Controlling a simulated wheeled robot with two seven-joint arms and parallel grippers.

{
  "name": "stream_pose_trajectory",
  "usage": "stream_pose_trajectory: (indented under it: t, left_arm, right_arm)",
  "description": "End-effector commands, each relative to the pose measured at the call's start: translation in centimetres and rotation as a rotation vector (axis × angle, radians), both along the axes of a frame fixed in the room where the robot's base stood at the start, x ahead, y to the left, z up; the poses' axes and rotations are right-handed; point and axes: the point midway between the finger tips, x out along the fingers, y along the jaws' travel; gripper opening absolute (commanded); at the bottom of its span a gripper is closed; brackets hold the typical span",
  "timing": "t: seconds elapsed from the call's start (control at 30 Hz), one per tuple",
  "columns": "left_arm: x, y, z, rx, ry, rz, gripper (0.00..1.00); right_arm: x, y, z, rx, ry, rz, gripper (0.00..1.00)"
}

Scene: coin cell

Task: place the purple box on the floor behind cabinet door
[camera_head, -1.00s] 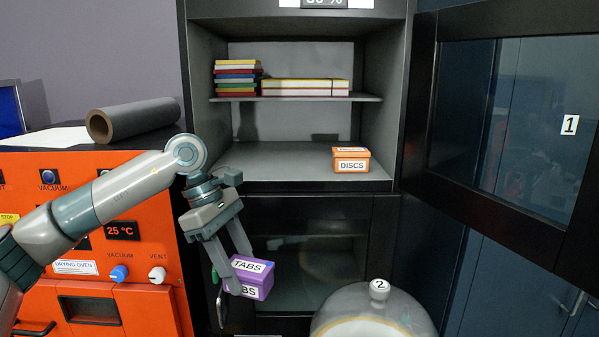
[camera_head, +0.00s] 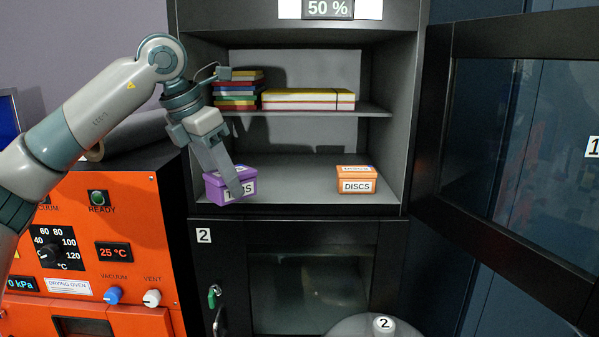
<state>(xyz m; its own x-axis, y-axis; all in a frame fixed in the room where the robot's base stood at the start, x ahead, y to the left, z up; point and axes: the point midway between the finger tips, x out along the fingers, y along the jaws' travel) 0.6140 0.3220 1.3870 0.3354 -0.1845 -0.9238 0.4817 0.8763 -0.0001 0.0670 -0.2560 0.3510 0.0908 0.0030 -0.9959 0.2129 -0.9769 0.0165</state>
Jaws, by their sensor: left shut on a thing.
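The purple box (camera_head: 214,191), labelled TABS, is in my left gripper (camera_head: 236,186). It is at the front left of the cabinet's open upper compartment, at about the height of the compartment floor (camera_head: 290,190). I cannot tell if it touches that floor. A finger covers part of the label. The cabinet door (camera_head: 520,150), with a dark glass pane and a label 1, stands swung open on the right. My right gripper is not in view.
An orange DISCS box (camera_head: 356,180) stands on the compartment floor at the right. Stacked coloured books or trays (camera_head: 237,92) and a flat yellow stack (camera_head: 308,99) lie on the shelf above. A lower door (camera_head: 204,262) marked 2 is shut. An orange oven (camera_head: 80,240) stands left.

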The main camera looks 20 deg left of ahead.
Motion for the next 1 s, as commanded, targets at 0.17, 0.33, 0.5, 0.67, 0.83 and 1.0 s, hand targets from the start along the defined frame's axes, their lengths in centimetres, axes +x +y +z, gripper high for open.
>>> stream_pose_trajectory:
  t: [0.17,0.33,0.5,0.67,0.83,1.0]
  left_arm:
    - [0.1,-0.1,0.1,0.000,0.000,-0.002,0.20]
    - [1.3,-0.9,0.3,-0.002,0.002,-0.004,0.20]
    - [4.0,-2.4,0.5,-0.002,0.004,-0.004,0.20]
    - [7.1,-4.1,0.6,0.000,0.003,-0.004,0.20]
    - [10.4,-5.9,0.6,0.000,0.003,-0.004,0.20]
    - [13.5,-7.6,0.5,0.000,0.002,-0.003,0.20]
  right_arm:
    - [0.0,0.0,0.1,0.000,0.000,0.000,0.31]
    - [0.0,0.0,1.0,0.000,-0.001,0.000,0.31]
    - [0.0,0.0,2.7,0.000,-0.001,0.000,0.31]
    - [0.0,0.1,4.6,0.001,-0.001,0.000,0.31]
    - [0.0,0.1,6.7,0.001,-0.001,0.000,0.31]
    - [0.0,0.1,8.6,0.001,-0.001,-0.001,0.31]
